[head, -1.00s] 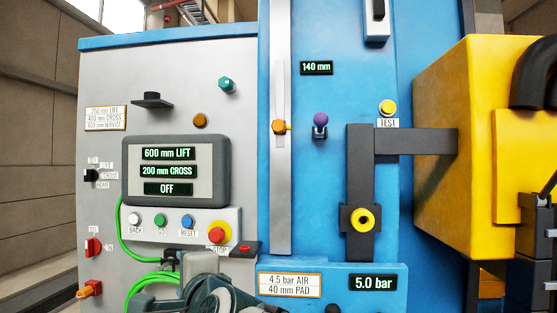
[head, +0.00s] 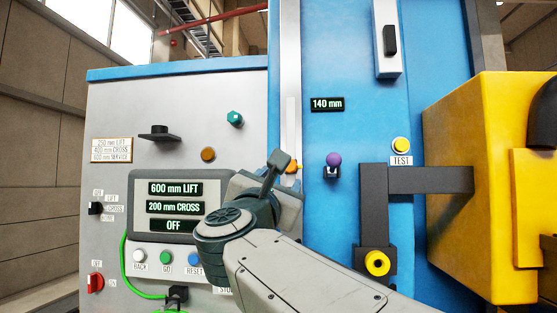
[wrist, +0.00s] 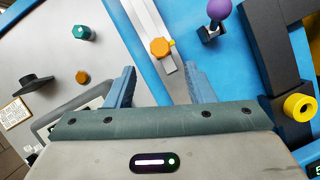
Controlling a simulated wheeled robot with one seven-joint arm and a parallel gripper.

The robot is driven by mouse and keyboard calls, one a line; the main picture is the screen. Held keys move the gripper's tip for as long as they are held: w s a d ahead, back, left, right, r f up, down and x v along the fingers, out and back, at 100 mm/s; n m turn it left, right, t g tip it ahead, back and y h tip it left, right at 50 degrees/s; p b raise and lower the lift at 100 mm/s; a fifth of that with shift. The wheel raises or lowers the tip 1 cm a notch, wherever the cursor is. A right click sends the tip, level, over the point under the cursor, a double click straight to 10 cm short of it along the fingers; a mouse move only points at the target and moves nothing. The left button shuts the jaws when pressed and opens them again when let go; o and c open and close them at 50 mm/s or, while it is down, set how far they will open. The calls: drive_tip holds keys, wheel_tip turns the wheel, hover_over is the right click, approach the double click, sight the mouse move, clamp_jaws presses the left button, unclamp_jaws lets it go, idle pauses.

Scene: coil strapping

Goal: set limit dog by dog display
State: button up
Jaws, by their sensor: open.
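The dog display (head: 327,104) on the blue column reads 140 mm. My gripper (wrist: 161,70) is open and empty; in the wrist view the knob shows between and just beyond its two fingertips. In the head view my gripper (head: 279,160) is in front of the rail. I cannot tell whether the fingers touch the knob.
A purple-knobbed lever (head: 333,160) stands right of the rail. A grey panel (head: 180,190) at left reads 600 mm LIFT, 200 mm CROSS, OFF, above a button row. A dark bracket (head: 374,210) and yellow housing (head: 450,190) are at right.

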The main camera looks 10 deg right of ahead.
sight(289, 167)
drive_tip(key=p+x, duration=0.3)
drive_tip(key=x, duration=0.5)
drive_tip(key=shift+w+d+r, duration=0.1)
drive_tip(key=shift+w+r, duration=0.05)
drive_tip(key=shift+w+d+r+p, duration=0.1)
drive_tip(key=shift+w+d+p, duration=0.25)
drive_tip(key=shift+w, duration=0.25)
drive_tip(key=shift+a, duration=0.1)
clamp_jaws()
